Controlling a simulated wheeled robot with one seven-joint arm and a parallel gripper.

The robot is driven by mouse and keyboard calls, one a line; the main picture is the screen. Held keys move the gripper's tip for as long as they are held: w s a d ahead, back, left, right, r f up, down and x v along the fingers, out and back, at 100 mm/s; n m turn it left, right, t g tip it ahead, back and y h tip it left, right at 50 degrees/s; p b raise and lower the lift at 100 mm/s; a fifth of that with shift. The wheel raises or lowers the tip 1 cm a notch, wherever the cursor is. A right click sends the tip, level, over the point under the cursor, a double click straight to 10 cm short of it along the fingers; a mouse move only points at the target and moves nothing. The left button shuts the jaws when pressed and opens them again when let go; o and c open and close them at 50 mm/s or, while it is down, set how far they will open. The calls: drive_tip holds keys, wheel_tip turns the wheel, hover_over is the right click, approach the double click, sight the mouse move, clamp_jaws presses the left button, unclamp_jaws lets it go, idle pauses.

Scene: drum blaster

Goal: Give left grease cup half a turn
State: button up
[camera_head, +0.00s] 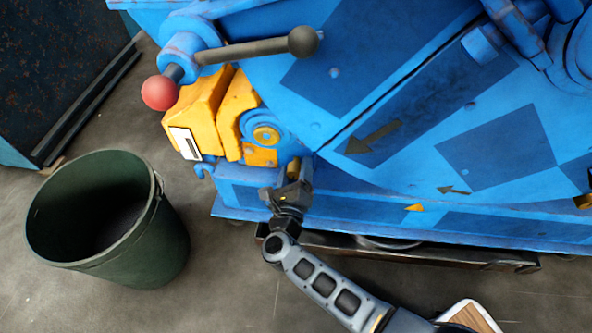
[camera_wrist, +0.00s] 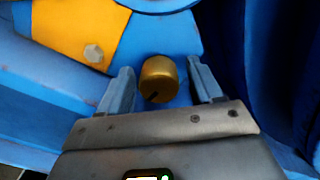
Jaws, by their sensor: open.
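The grease cup is a small brass-coloured cylinder with a dark slot on its face. In the wrist view the grease cup (camera_wrist: 159,79) sits between the two fingers of my gripper (camera_wrist: 163,86), with a gap on each side. The fingers are open and do not visibly touch it. In the head view my gripper (camera_head: 293,172) reaches up to the lower front of the blue machine (camera_head: 410,110), and a bit of the brass cup shows at its tip. The rest of the cup is hidden there by the gripper.
Yellow blocks (camera_head: 240,104) and a yellow plate with a bolt (camera_wrist: 93,53) are left of the cup. A lever with a red knob (camera_head: 159,93) is above. A green bin (camera_head: 165,240) stands on the floor at left. A dark rail (camera_head: 440,252) runs below the machine.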

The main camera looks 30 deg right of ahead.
drive_tip(key=p+v, duration=0.2)
drive_tip(key=v, duration=0.5)
drive_tip(key=shift+s+a, duration=0.25)
drive_tip(key=shift+s, duration=0.05)
